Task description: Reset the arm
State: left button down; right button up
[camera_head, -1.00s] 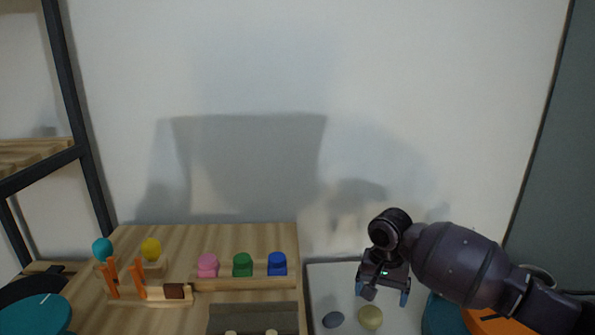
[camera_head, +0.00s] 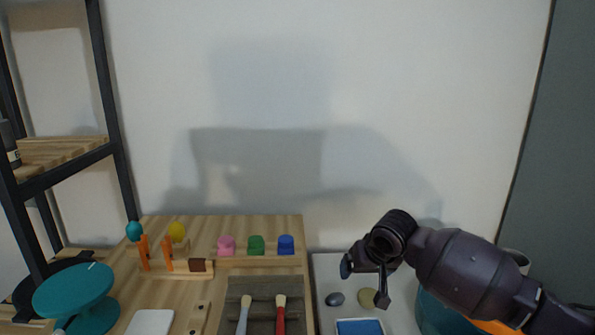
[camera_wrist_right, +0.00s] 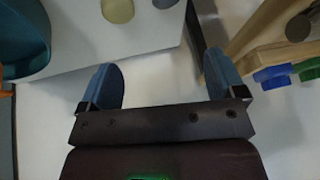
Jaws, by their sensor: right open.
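My right gripper (camera_head: 364,279) is open and empty at the right of the head view, in front of the white wall. Its dark arm comes in from the right. In the right wrist view its two blue-padded fingers (camera_wrist_right: 163,85) stand wide apart with nothing between them. It is raised over a pale surface (camera_head: 395,315) that carries a dark grey stone-like piece (camera_head: 335,299) and a yellowish one (camera_head: 378,298). My left gripper does not show.
A wooden board (camera_head: 120,262) holds pink (camera_head: 226,246), green (camera_head: 256,246) and blue (camera_head: 286,245) pieces. Two brushes (camera_head: 280,315) lie on a grey mat (camera_head: 262,292). A teal turntable (camera_head: 75,290) and a black-framed shelf (camera_head: 66,154) stand left. A blue-topped item (camera_head: 360,327) and a teal container (camera_head: 430,312) are near my right arm.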

jog(key=s+a+n+t+y+p, duration=0.2)
jog(key=s+a+n+t+y, duration=0.3)
jog(key=s+t, duration=0.35)
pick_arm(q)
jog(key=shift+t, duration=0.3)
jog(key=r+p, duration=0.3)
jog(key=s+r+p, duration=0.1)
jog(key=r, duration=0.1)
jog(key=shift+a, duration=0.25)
pick_arm(e)
jog(key=s+d+f+m+g+h, duration=0.1)
jog(key=s+d+f, duration=0.4)
jog(key=s, duration=0.6)
jog(key=s+d+f+m+h, duration=0.2)
jog(key=s+d+f, duration=0.4)
jog(key=s, duration=0.6)
jog(key=s+d+f+m+g+h, duration=0.1)
jog(key=s+d+f+h, duration=0.3)
jog(key=s, duration=0.8)
jog(key=shift+d+f+m+g, duration=0.35)
jog(key=shift+d+f+m, duration=0.15)
jog(key=shift+d+f, duration=0.35)
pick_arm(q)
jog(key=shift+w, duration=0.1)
pick_arm(e)
jog(key=shift+s+d+r, duration=0.1)
